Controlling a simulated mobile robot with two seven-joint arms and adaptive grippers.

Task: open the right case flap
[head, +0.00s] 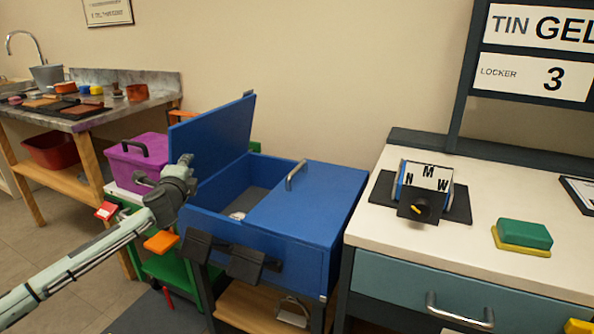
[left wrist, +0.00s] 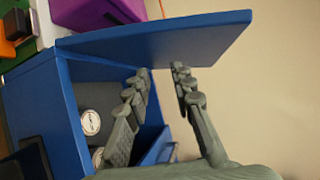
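The blue case (head: 268,257) stands on a wooden-shelved stand. Its left flap (head: 220,127) is up and tilted back, and it shows in the left wrist view as a blue panel (left wrist: 165,42). Its right flap (head: 310,203) lies shut, with a metal bar handle (head: 296,175) near its left edge. My left gripper (head: 184,161) is in front of the raised left flap, above the open left half. In the left wrist view its fingers (left wrist: 158,75) are apart with nothing between them. My right gripper is not in view.
Round white-faced things (left wrist: 90,122) lie inside the case. Black blocks (head: 245,263) stick out from its front. A white-topped counter (head: 390,225) stands close on the right, and a purple box (head: 135,160) on the left. A wall is behind.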

